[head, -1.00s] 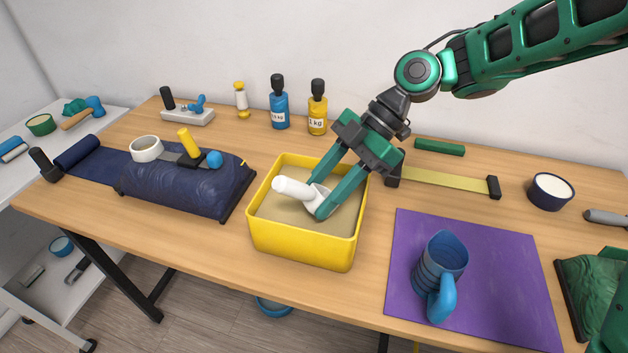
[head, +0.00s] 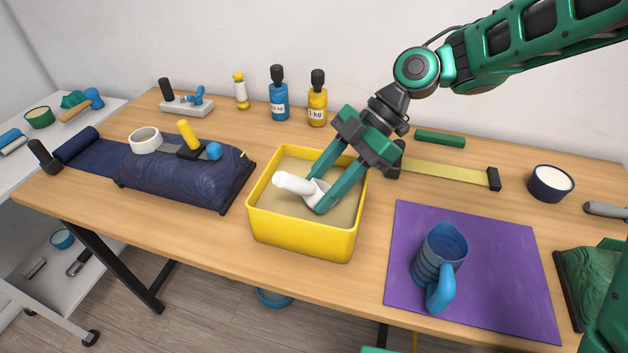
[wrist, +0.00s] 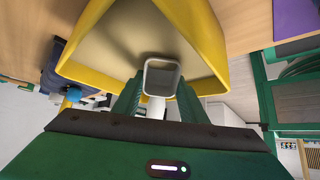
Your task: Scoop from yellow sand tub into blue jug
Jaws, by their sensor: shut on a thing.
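The yellow tub (head: 303,232) holds pale sand (head: 272,200) and stands near the table's front edge. My gripper (head: 318,196) reaches down into the tub and is shut on a white scoop (head: 294,184). The scoop's thick handle points to the left, and its head is partly hidden by my fingers. In the wrist view the scoop (wrist: 162,77) shows its squarish open bowl over the sand; it looks empty there. I cannot tell whether it touches the sand. The ribbed blue jug (head: 438,262) stands upright on a purple mat (head: 502,258), right of the tub, handle toward the front.
A dark blue bag (head: 180,183) with tape and a yellow-handled tool lies left of the tub. Blue and yellow bottles (head: 317,100) stand behind. A yellow strip with black ends (head: 445,173) and a white-filled bowl (head: 550,184) lie to the right. A green bag (head: 588,285) sits far right.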

